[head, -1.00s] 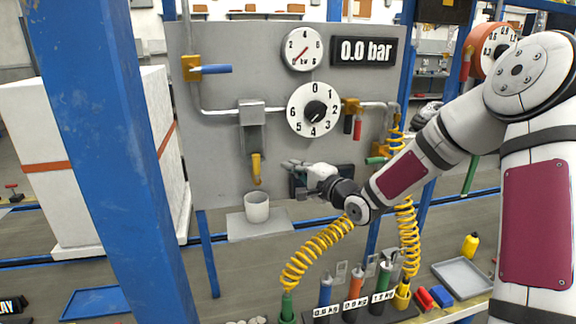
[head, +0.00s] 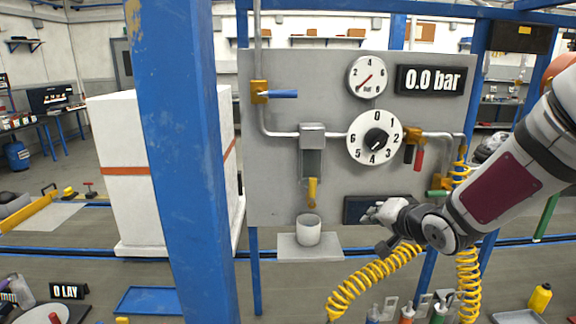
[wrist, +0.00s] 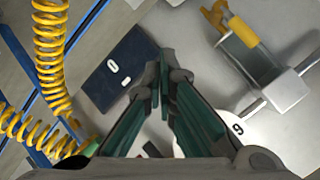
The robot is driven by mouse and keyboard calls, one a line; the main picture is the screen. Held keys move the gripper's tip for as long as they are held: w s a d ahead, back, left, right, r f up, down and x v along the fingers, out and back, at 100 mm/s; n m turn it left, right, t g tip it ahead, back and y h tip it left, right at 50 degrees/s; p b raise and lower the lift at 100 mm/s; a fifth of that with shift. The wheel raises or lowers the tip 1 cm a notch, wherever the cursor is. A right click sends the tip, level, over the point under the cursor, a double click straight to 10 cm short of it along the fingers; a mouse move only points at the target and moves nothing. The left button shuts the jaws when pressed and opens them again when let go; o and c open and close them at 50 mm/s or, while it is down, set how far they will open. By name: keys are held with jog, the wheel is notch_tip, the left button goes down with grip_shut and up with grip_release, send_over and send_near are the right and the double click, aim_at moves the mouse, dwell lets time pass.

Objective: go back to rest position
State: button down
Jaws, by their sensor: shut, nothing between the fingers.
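My gripper (head: 376,212) is at the end of my arm on the right in the head view, in front of the lower part of the grey panel (head: 275,180). In the wrist view my gripper (wrist: 163,55) has its dark green fingers together at the tips with nothing between them. The rest position itself is not marked in any view.
The panel carries a pressure gauge (head: 367,76), a numbered dial (head: 375,138) and a display reading 0.0 bar (head: 433,80). Coiled yellow hoses (head: 372,279) hang near my arm. A blue post (head: 180,160) stands left.

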jog(key=s+r+n+g+h, duration=0.1)
jog(key=s+r+n+g, duration=0.1)
jog(key=s, duration=0.9)
jog(key=s+a+r+n+g, duration=0.1)
jog(key=s+r+n+g, duration=0.1)
jog(key=s, duration=0.8)
jog(key=s+a+r+n+g+h, duration=0.1)
jog(key=s+r+n+g, duration=0.2)
jog(key=s, duration=0.8)
jog(key=shift+s+a+r+h, duration=0.2)
jog(key=shift+s+r+h, duration=0.1)
jog(key=shift+s, duration=0.05)
